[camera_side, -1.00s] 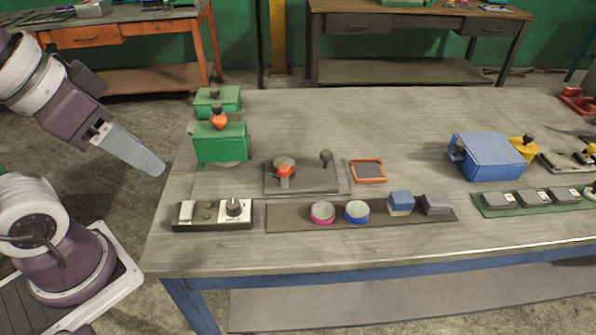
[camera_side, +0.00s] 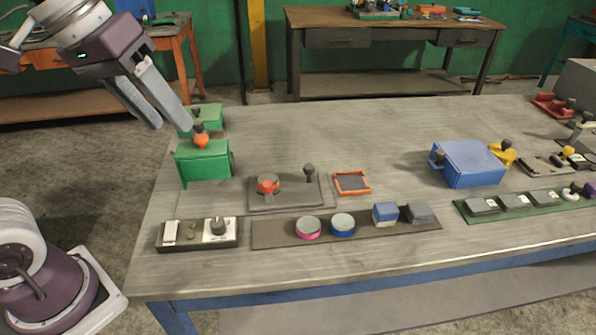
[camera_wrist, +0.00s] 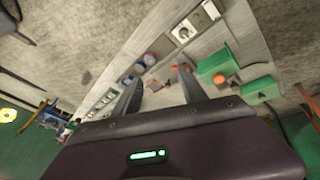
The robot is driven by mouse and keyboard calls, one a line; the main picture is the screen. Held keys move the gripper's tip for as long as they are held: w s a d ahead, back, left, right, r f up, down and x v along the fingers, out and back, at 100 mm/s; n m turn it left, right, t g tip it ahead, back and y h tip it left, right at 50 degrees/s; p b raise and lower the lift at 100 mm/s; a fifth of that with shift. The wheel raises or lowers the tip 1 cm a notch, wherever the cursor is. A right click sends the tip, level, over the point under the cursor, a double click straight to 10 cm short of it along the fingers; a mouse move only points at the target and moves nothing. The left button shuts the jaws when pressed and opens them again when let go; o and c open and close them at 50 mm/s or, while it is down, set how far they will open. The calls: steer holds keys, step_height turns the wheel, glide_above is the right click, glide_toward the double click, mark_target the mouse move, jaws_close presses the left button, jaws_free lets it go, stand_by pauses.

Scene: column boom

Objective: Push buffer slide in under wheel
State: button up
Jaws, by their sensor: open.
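My gripper (camera_side: 172,128) is open and empty, its two fingers pointing down at the table's back left corner. Its right fingertip is close to a dark knob on an orange base (camera_side: 200,139), on top of a green housing (camera_side: 203,162); contact cannot be told. A second green housing (camera_side: 207,117) stands behind. A grey plate (camera_side: 290,197) to the right carries a red-orange part (camera_side: 268,184) and a black-knobbed lever (camera_side: 309,174). I cannot tell which part is the buffer slide or wheel. In the wrist view, my open fingers (camera_wrist: 160,75) have the green housing (camera_wrist: 214,65) to their right.
A switch box (camera_side: 197,234) is at the front left. A dark strip (camera_side: 275,233) carries two round pieces and two blocks. An orange-rimmed tray (camera_side: 352,182) and a blue box (camera_side: 468,163) are farther right. The table's back middle is clear.

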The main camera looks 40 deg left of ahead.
steer(key=w+a+n+g, duration=0.1)
steer(key=w+a+n, duration=0.15)
steer(key=w, duration=1.15)
steer(key=n+g+y, duration=0.2)
steer(key=g, duration=0.1)
glide_above(309, 165)
step_height(309, 165, down, 18)
steer(key=shift+m, duration=0.45)
step_height(309, 165, down, 9)
steer(key=shift+d+f, duration=0.1)
steer(key=shift+f, duration=0.1)
steer(key=shift+c, duration=0.2)
jaws_close()
steer(key=shift+r, duration=0.1)
